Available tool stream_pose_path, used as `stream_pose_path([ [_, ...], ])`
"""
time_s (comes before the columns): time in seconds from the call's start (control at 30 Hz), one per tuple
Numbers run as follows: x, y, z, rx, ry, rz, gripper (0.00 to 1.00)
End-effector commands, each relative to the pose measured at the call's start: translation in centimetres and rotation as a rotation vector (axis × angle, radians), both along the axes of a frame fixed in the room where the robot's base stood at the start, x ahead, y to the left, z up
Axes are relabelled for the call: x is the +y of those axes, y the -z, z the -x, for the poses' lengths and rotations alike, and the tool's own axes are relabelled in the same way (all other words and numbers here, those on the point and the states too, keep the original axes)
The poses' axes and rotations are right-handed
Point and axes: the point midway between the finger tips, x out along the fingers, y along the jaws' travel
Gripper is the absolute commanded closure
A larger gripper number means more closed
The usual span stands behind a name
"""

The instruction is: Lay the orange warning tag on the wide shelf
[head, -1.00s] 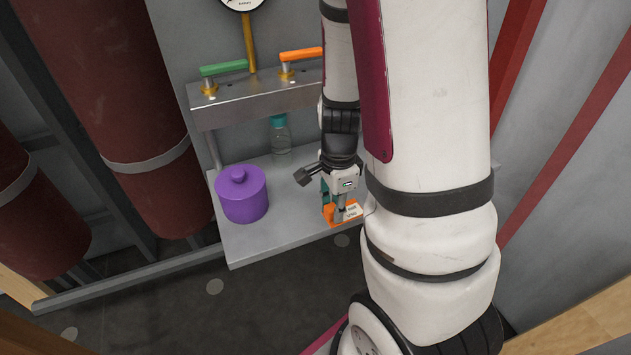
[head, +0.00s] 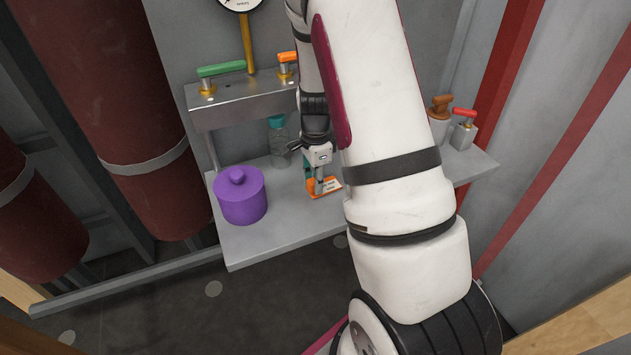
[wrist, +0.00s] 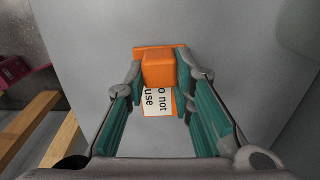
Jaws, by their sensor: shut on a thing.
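The orange warning tag (head: 325,188) has a white label and an orange block on it. In the head view it is at my gripper's fingertips over the wide grey shelf (head: 285,235), right of the purple pot. My gripper (head: 319,186) points down and is shut on the tag. In the wrist view the teal-lined fingers (wrist: 160,85) are on both sides of the tag's orange block (wrist: 159,70), and the label reads "not use" in part. I cannot tell whether the tag touches the shelf.
A purple lidded pot (head: 240,195) stands on the shelf's left. A clear bottle with a teal cap (head: 278,140) stands behind. Green (head: 221,70) and orange (head: 287,58) valve handles sit on a raised block. A red-handled valve (head: 463,128) stands at the right.

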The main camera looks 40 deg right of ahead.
Motion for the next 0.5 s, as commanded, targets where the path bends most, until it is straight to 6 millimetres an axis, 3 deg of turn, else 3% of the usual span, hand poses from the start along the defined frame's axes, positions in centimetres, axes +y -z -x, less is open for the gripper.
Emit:
stream_pose_path([
  [0.4,0.02,0.79,-0.04,-0.001,0.000,0.000,1.00],
  [0.43,0.01,0.72,-0.03,-0.001,0.000,0.000,0.71],
  [0.5,0.02,0.69,-0.02,-0.001,0.000,0.000,0.58],
])
